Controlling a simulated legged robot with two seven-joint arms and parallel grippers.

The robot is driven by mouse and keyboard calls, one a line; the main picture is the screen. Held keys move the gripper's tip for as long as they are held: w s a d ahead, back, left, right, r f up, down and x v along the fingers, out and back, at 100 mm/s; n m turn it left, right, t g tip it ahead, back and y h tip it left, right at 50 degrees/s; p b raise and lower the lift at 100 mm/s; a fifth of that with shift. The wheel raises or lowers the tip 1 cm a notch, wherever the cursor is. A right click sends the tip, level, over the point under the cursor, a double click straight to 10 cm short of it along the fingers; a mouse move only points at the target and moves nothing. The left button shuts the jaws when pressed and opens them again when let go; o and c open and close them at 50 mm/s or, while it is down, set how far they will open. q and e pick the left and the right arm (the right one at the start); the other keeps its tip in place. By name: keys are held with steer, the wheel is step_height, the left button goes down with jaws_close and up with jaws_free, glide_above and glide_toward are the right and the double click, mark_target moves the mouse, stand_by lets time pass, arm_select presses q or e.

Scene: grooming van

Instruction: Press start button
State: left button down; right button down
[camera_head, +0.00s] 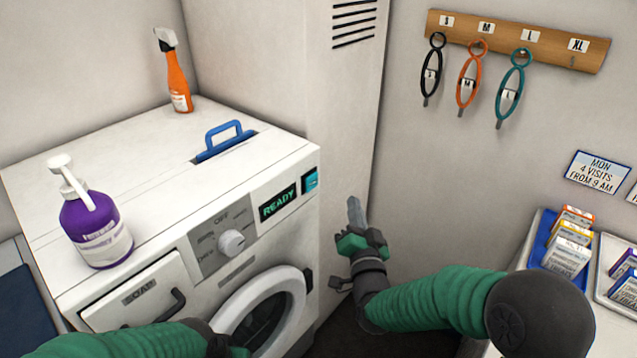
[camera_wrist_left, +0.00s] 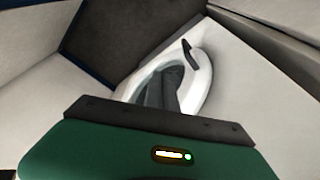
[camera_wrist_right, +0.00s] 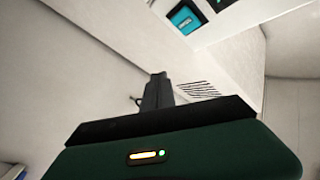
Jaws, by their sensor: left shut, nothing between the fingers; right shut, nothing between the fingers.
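The start button (camera_head: 311,180) is a small teal square at the right end of the washing machine's (camera_head: 130,150) front panel, beside a display (camera_head: 278,203) that reads READY. It also shows in the right wrist view (camera_wrist_right: 184,18), up and to the right of my fingers. My right gripper (camera_head: 355,208) is shut and empty, to the right of the button and a little lower, apart from it. Its fingers also show in the right wrist view (camera_wrist_right: 158,90).
The round door (camera_head: 232,310) stands in the machine's front, with a dial (camera_head: 231,242) above it. A purple pump bottle (camera_head: 95,225), an orange spray bottle (camera_head: 173,75) and a blue handle (camera_head: 223,140) are on top. A tray (camera_head: 540,228) with boxes is at the right.

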mark_target(317, 179)
steer(key=w+a, duration=0.5)
steer(key=a, duration=0.2)
steer(key=shift+w+a+f, duration=0.2)
steer(key=shift+w, duration=0.1)
steer(key=shift+a, duration=0.1)
stand_by(1.8)
steer(key=shift+w+a+r+b, duration=0.1)
steer(key=shift+w+a+b, duration=0.1)
steer(key=shift+b, duration=0.1)
steer(key=shift+w+a, duration=0.3)
steer(key=shift+a, duration=0.15)
stand_by(0.7)
steer(key=shift+s+d, duration=0.1)
steer(key=shift+d, duration=0.05)
steer(key=shift+s+d+b, duration=0.35)
steer(key=shift+s+d, duration=0.1)
steer(key=shift+d, duration=0.15)
